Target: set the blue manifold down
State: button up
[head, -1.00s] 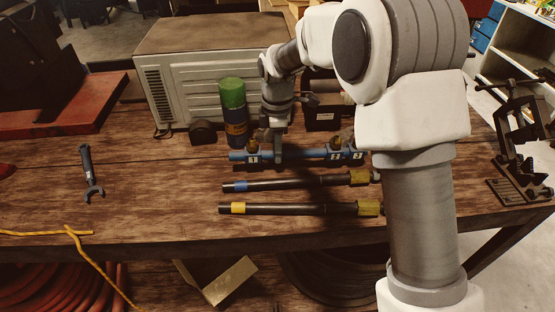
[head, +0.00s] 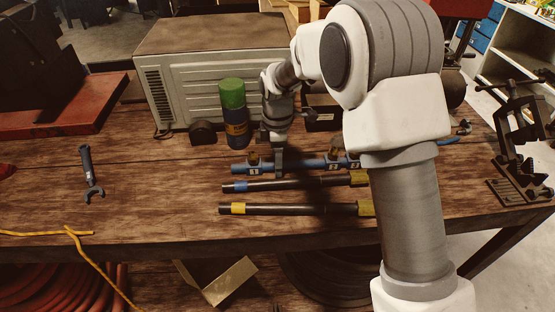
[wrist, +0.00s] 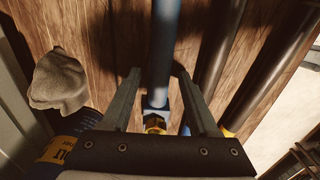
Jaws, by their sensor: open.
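The blue manifold (head: 306,164), a long bar with brassy fittings and white number tags, lies level on the bench behind two black hoses. My arm covers its right end in the head view. My gripper (head: 279,173) is over the bar, left of its middle. In the wrist view the blue bar (wrist: 164,45) runs between the fingers of my gripper (wrist: 159,72), which are apart. A gap shows on the bar's left side; the right finger is close to it, and I cannot tell if it touches.
The blue-banded hose (head: 280,184) lies just in front of the manifold, with the yellow-banded hose (head: 290,209) nearer the edge. A green-capped can (head: 235,115) stands close behind. A wrench (head: 90,173) lies left. Bench (head: 150,190) between is clear.

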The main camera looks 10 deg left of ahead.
notch_tip(320, 180, up, 12)
jog(key=s+d+r+m+t, duration=0.1)
jog(key=s+d+r+m, duration=0.35)
jog(key=d+r, duration=0.25)
jog(key=s+d+r+m+t, duration=0.2)
jog(key=s+d+m+t, duration=0.2)
jog(key=s+d+m, duration=1.2)
jog(key=s+d, duration=0.1)
jog(key=s, duration=0.3)
jog(key=shift+s+r+t+p, duration=0.2)
jog(key=shift+r+t+p, duration=0.05)
jog(key=shift+t+p, duration=0.05)
jog(key=shift+m, duration=0.25)
dwell(0.4)
